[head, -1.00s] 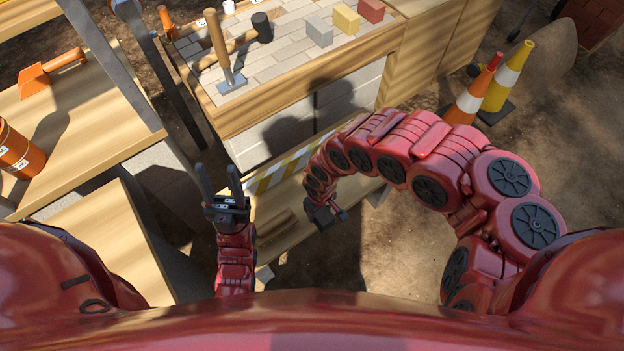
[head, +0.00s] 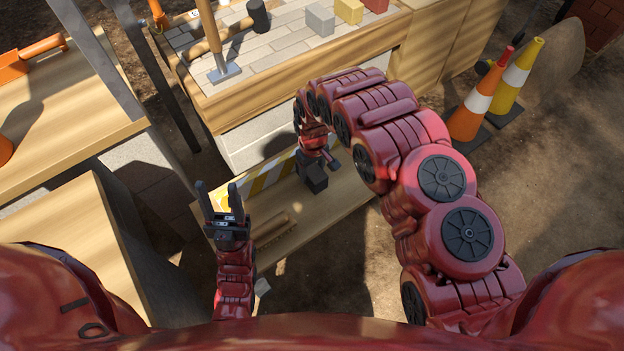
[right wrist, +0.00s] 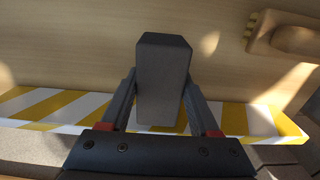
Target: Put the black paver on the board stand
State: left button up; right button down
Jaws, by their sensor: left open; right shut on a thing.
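My right gripper (right wrist: 164,100) is shut on the black paver (right wrist: 163,75), a dark grey block held between its two fingers. In the head view the paver (head: 313,175) hangs below my right wrist, over the board stand (head: 345,200). The stand is a low pale wooden board with a yellow-and-white striped edge, and it also fills much of the right wrist view (right wrist: 70,45). I cannot tell whether the paver touches the board.
A wooden float-like tool (right wrist: 292,40) lies on the board. Traffic cones (head: 470,110) stand at right. Wooden tables fill the left.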

aim_at(312, 172)
jog(key=shift+w, duration=1.05)
notch_tip(312, 172, down, 3)
jog(key=shift+s+f+b, duration=0.1)
jog(key=shift+f+b, duration=0.1)
jog(key=shift+b, duration=0.15)
jog(key=shift+c, duration=0.6)
grip_release()
notch_tip(312, 172, up, 12)
jog(key=shift+p, duration=0.7)
